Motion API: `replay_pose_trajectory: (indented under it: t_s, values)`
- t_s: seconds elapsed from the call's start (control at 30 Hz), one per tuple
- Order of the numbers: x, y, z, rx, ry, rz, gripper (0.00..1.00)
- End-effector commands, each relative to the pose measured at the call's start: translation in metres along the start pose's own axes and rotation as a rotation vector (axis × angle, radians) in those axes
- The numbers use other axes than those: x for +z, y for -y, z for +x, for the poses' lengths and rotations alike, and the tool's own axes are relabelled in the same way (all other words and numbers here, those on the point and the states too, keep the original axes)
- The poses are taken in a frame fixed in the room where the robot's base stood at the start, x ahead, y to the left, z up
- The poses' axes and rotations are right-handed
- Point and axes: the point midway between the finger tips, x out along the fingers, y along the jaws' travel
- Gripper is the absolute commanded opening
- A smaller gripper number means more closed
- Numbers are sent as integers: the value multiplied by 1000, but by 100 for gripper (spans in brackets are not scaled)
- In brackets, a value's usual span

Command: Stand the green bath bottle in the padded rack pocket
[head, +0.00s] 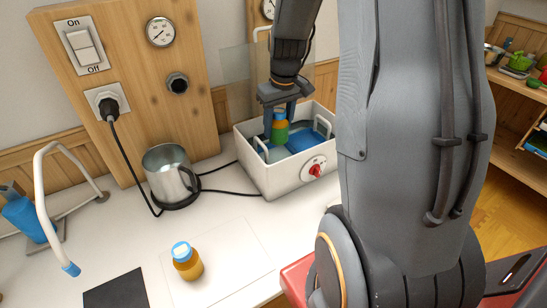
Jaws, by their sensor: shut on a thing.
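The green bottle (280,133), with an orange band above the green part, is upright in the white bath box (273,180). My gripper (282,110) points down over the box and is shut on the bottle's upper part. The fingers hide the top of the bottle, and its lower end is hard to make out against the blue inside of the box. I cannot clearly identify the padded rack pocket in this view.
The box has white handles and a red knob (316,171). A metal jug (168,170) stands left of it, with a black cable nearby. An orange bottle with a blue cap (187,262) stands on a pale mat. A white curved spout (47,190) rises at left.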

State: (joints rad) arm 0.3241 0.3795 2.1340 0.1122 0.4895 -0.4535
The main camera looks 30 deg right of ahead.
Motion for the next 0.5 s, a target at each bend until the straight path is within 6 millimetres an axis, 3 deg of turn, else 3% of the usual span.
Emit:
replay_pose_trajectory:
  t_s: [0.23,0.5]
  values:
    - [8,1,40,-2,4,-1,14]
    - [11,0,64,-1,3,0,14]
